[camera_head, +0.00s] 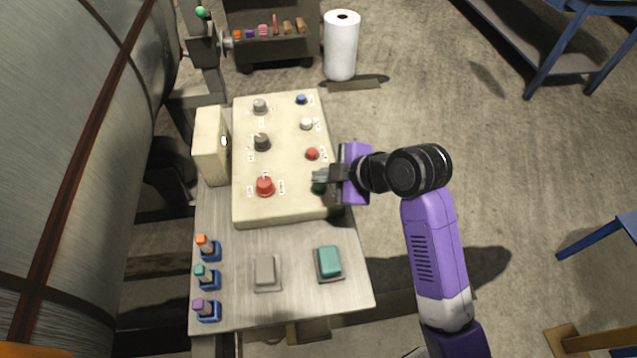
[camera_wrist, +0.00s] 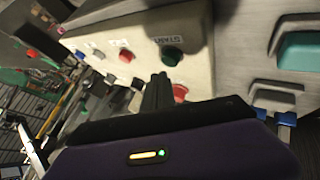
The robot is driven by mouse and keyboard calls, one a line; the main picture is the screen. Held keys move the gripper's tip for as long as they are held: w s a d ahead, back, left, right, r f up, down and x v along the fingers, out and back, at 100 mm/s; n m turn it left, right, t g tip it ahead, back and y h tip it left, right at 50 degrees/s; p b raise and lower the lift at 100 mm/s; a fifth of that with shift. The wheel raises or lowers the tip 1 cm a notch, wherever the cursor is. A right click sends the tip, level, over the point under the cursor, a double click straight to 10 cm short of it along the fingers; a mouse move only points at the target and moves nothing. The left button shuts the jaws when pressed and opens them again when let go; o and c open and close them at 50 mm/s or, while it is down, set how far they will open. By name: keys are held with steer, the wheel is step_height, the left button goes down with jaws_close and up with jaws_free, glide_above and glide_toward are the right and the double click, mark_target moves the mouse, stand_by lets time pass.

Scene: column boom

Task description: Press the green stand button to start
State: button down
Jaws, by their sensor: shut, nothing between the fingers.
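The dark green round button (camera_head: 318,188) sits at the near right corner of the cream control box (camera_head: 290,205). It also shows in the wrist view (camera_wrist: 172,56), beside a label that appears to read START. My gripper (camera_head: 319,177) is shut and empty, with its fingertips close over the green button in the head view and partly covering it. In the wrist view, the shut fingertips (camera_wrist: 159,78) are just below the green button in the picture; a gap seems to show, but contact is hard to judge.
A red button (camera_head: 312,153) is beside the green one, and a larger red knob (camera_head: 265,186) is to its left. A teal rectangular button (camera_head: 329,262) and a grey one (camera_head: 265,271) are on the metal plate. A large metal cylinder (camera_head: 60,120) fills the left.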

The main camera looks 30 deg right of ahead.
mark_target(322, 187)
steer(key=shift+f, duration=0.1)
stand_by(0.5)
steer(key=shift+f+b, duration=0.3)
steer(key=shift+f+b, duration=0.35)
steer(key=shift+f, duration=0.2)
stand_by(0.7)
stand_by(0.4)
steer(key=shift+r+p, duration=0.85)
steer(key=shift+r, duration=0.15)
step_height(322, 187, up, 5)
steer(key=p, duration=0.4)
stand_by(0.6)
